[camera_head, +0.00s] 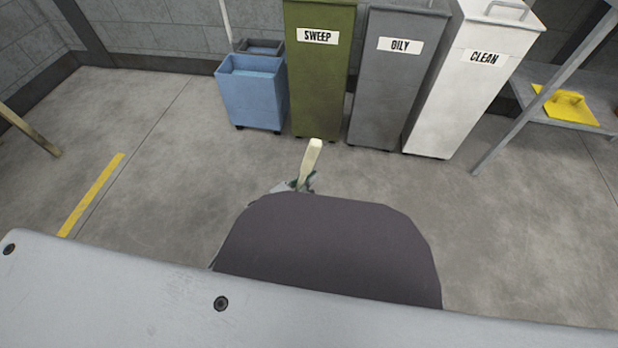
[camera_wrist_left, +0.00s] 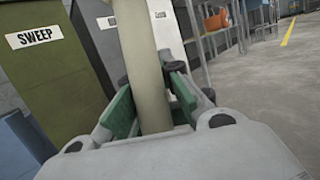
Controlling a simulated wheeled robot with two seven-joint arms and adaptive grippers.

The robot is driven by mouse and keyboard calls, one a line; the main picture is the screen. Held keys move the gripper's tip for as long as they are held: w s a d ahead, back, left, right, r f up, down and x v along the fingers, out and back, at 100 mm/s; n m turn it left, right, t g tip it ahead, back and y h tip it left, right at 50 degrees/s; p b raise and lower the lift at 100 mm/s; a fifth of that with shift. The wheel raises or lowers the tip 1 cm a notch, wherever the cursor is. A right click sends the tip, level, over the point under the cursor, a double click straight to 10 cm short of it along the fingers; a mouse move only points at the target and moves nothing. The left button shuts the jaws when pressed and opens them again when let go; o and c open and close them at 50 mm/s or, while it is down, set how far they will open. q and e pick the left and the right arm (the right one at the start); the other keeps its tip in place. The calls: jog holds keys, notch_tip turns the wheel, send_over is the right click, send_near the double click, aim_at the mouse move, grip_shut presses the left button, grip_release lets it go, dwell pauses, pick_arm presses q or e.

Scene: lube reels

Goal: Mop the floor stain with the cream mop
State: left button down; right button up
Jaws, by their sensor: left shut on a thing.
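My left gripper (camera_head: 304,182) shows just past the dark rounded part of my own body in the head view. It is shut on a cream handle (camera_head: 312,158), whose upper end sticks up above the jaws. In the left wrist view the green-padded jaws (camera_wrist_left: 152,108) close around the same cream handle (camera_wrist_left: 145,50), which runs up out of the top of the picture. The handle's lower part and any mop head are hidden. I cannot make out a distinct stain on the grey floor (camera_head: 180,170). My right gripper is not in view.
A blue mop bucket (camera_head: 250,98), a green SWEEP bin (camera_head: 316,85), a grey OILY bin (camera_head: 392,85) and a white CLEAN bin (camera_head: 470,75) line the back. A metal shelf (camera_head: 575,135) holds a yellow object (camera_head: 566,106). Floor at left is open, with a yellow stripe (camera_head: 92,193).

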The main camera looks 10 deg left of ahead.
pick_arm(q)
jog(key=shift+d+f, duration=0.1)
jog(key=shift+d, duration=0.2)
jog(key=shift+d, duration=0.15)
jog(key=shift+w+d+n+t+h, duration=0.1)
jog(key=shift+d+n+t+h, duration=0.25)
jog(key=shift+d, duration=0.4)
